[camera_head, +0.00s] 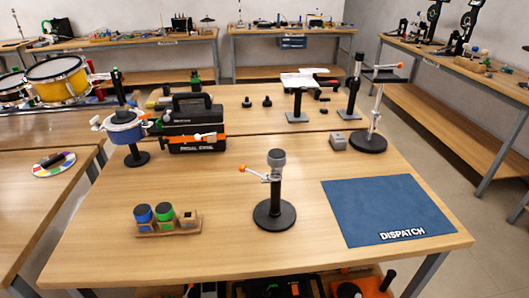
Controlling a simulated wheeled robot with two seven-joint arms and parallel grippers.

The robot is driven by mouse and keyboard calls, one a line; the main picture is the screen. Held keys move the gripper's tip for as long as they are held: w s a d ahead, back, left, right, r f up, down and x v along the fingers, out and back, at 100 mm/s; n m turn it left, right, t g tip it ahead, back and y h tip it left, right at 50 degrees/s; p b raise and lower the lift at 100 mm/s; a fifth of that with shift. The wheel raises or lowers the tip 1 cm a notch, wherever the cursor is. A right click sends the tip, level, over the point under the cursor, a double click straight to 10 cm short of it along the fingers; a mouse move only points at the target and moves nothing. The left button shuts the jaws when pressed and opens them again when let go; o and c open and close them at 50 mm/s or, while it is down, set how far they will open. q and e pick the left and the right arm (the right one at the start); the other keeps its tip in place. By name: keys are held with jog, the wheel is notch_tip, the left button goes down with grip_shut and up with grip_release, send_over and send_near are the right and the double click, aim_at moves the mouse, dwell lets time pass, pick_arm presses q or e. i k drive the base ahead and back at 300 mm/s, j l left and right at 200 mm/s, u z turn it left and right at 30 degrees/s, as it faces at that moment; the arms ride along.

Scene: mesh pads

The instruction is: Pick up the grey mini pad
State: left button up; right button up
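A small grey cylindrical pad (277,157) sits on top of a black stand (275,210) near the middle of the front table. The stand has a round black base and a side clamp with an orange-tipped lever. A wooden holder (155,234) at front left carries a blue-topped pad (144,212) and a green-topped pad (165,211). A small block with a dark top (187,216) is at its right end; I cannot tell what it is. Neither of my grippers is in view.
A blue mat marked DISPATCH (380,205) lies at the right. A black case (194,118), a blue drum on a stand (125,128), a grey block (338,140) and a tall stand (369,140) are farther back. The table (225,190) is clear around the middle stand.

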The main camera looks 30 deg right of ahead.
aim_at(277, 158)
jog(key=i+j+z, duration=0.2)
jog(key=z, duration=0.15)
jog(key=i+j+z, duration=0.3)
jog(key=j+z, duration=0.35)
jog(key=i+j+z, duration=0.1)
jog(key=j+z, duration=0.2)
jog(key=j, duration=0.2)
